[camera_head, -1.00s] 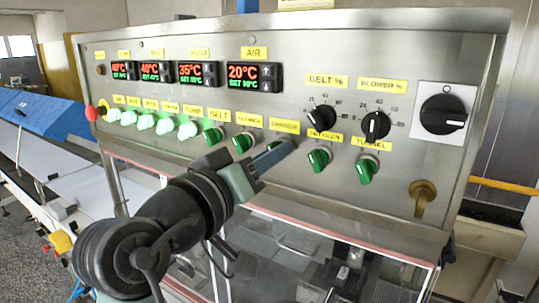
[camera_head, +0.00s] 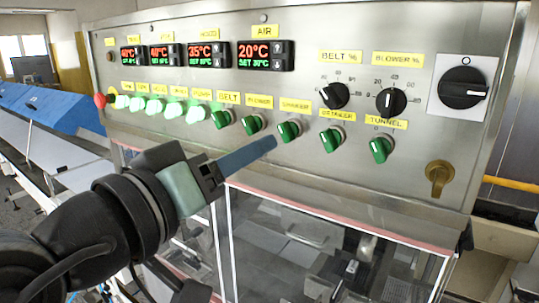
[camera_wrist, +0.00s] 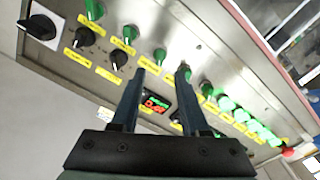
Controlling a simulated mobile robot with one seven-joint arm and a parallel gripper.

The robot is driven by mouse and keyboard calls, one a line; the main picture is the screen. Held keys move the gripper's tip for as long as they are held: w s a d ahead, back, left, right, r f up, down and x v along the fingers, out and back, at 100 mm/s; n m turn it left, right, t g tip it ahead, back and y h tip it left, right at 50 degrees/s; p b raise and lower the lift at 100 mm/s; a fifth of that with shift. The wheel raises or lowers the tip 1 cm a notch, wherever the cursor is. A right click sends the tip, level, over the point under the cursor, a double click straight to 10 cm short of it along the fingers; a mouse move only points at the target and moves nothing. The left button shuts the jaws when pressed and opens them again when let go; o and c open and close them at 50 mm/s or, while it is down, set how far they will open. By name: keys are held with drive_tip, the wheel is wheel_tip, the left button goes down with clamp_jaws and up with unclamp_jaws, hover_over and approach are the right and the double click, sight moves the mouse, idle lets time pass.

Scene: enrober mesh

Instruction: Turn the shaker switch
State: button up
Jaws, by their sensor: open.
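The shaker switch (camera_head: 289,131) is a green rotary knob under the yellow SHAKER label (camera_head: 295,105), in the row of knobs on the steel panel. The shaker switch (camera_wrist: 160,57) appears beyond the gap between the fingertips. I see no contact.
The blower knob (camera_head: 252,124) is close on the left and the detailer-like knob (camera_head: 331,140) on the right. Lit green knobs (camera_head: 155,106) and a red button (camera_head: 100,101) are farther left. Black dials (camera_head: 391,101) sit above right. A clear-walled enclosure (camera_head: 310,240) lies below.

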drive_tip(key=b+v, duration=0.1)
drive_tip(key=v, duration=0.4)
drive_tip(key=shift+s, duration=0.1)
drive_tip(key=shift+r, duration=0.1)
